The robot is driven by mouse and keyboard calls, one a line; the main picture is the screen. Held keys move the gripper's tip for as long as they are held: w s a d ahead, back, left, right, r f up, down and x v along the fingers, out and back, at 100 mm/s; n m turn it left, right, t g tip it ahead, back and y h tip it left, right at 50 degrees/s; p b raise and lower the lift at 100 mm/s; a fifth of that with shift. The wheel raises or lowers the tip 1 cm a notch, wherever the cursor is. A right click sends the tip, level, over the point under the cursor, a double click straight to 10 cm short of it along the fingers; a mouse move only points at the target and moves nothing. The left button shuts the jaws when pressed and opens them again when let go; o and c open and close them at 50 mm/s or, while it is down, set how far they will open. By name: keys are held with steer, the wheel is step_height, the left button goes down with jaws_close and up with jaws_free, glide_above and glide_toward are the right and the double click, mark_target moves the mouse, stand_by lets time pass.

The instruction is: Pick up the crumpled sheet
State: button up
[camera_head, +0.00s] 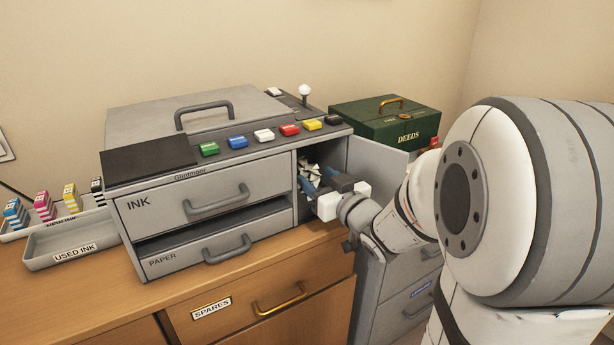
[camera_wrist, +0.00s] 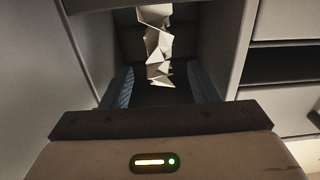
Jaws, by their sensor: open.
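The crumpled sheet (camera_head: 309,175) is a pale, jagged, folded piece of paper inside the open side compartment of the grey printer (camera_head: 225,171). In the wrist view the crumpled sheet (camera_wrist: 156,45) hangs in the dark compartment, in line with the space between my fingers. My gripper (camera_head: 307,184) is at the compartment's mouth, with its blue fingers reaching in. In the wrist view my gripper (camera_wrist: 160,88) is open, one finger on each side of the sheet's lower end. I cannot tell how deep the sheet lies beyond the fingertips.
The compartment door (camera_head: 374,164) stands open to the right, close to my arm. The ink drawer (camera_head: 205,198) is above a dark gap and the paper drawer (camera_head: 205,255). A green deeds box (camera_head: 387,126) stands behind. A used ink tray (camera_head: 72,242) and cartridges (camera_head: 43,206) are at left.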

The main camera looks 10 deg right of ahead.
mark_target(307, 171)
steer(key=b+x, duration=0.1)
steer(key=x, duration=0.4)
steer(key=shift+a+f, duration=0.1)
steer(key=shift+f, duration=0.05)
steer(key=shift+c, duration=0.5)
steer(key=c, duration=0.9)
steer(key=shift+c, duration=0.2)
